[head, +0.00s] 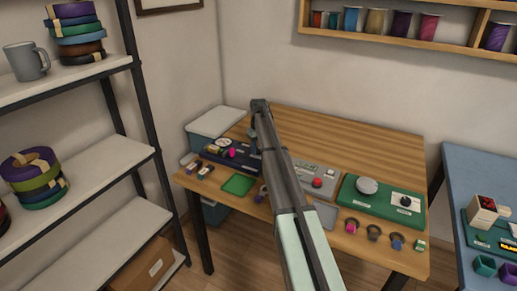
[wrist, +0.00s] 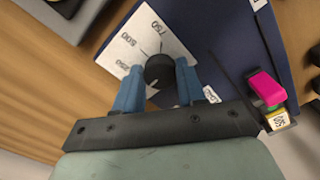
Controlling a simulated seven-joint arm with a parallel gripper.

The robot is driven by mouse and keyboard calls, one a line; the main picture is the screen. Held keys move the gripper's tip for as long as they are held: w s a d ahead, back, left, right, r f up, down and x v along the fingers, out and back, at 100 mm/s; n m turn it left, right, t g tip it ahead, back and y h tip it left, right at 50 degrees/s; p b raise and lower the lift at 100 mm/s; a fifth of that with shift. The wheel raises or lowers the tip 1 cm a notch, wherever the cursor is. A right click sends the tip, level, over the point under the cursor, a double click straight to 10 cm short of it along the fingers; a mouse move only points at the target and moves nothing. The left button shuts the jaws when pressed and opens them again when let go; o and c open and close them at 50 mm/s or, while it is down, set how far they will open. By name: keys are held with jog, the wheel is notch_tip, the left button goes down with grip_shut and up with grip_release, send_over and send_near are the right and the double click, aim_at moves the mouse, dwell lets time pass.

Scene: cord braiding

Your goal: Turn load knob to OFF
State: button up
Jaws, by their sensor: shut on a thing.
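The load knob (wrist: 159,70) is a round black knob on a white dial plate (wrist: 128,45) marked 250, 500 and 750. A small pale mark shows on the knob's lower-left side in the wrist view; an OFF mark is not visible. My gripper (wrist: 158,80) has its two blue fingers on either side of the knob, shut on it. The dial sits on a dark blue panel (wrist: 222,30). In the head view that panel (head: 212,153) lies at the table's back left, and my arm hides the knob.
A grey panel with a red button (head: 318,183) and a green panel (head: 350,197) lie to the right. A green tray (head: 238,185) lies in front. The wooden table's back (head: 340,140) is clear.

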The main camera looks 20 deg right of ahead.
jog(key=o, duration=1.1)
jog(key=shift+c, duration=0.2)
notch_tip(320, 180, up, 14)
dwell(0.3)
notch_tip(320, 180, up, 7)
send_over(258, 150)
jog(key=shift+d+f, duration=0.1)
dwell(0.6)
